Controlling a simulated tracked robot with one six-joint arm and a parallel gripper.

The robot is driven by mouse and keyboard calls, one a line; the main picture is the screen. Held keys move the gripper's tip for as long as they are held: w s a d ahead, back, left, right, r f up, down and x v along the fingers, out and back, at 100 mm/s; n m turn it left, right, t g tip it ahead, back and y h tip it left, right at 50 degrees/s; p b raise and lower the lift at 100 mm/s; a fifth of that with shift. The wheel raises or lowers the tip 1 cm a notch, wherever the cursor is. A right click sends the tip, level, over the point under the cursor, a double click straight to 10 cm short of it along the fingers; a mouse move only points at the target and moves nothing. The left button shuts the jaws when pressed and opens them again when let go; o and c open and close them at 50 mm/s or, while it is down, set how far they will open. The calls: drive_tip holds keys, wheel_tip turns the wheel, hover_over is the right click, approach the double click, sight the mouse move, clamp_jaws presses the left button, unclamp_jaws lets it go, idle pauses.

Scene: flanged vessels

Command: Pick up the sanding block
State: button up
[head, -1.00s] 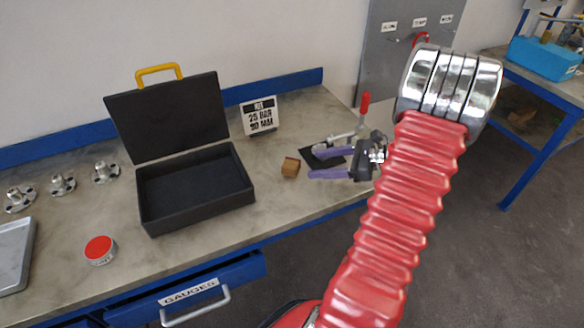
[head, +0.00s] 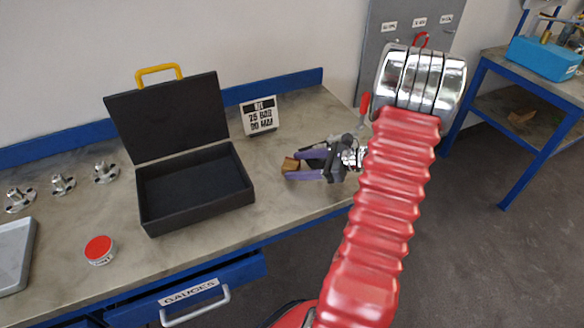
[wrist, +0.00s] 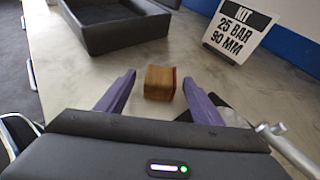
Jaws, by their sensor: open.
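The sanding block (head: 290,166) is a small brown block on the workbench, right of the open black case. It also shows in the wrist view (wrist: 160,83), lying just ahead of and between the two fingers. My gripper (head: 288,169) has purple fingers and is open. In the wrist view my gripper (wrist: 159,84) has one fingertip on each side of the block, with a gap on both sides. In the head view the fingers partly overlap the block, and I cannot tell whether they touch it.
The open black case (head: 150,212) stands left of the block. A kit sign (head: 261,117) stands behind it. A clamp with a red handle (head: 365,104) is beside my wrist. A red-topped tin (head: 99,249) and several flanged parts (head: 63,184) are at the left. Bench between case and block is clear.

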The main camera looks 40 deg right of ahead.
sight(299, 165)
drive_tip(key=shift+x, duration=1.5)
drive_tip(key=shift+c, duration=0.2)
drive_tip(key=c, duration=1.2)
drive_tip(key=shift+r, duration=0.1)
wheel_tip(299, 165, up, 10)
drive_tip(key=shift+f, duration=0.1)
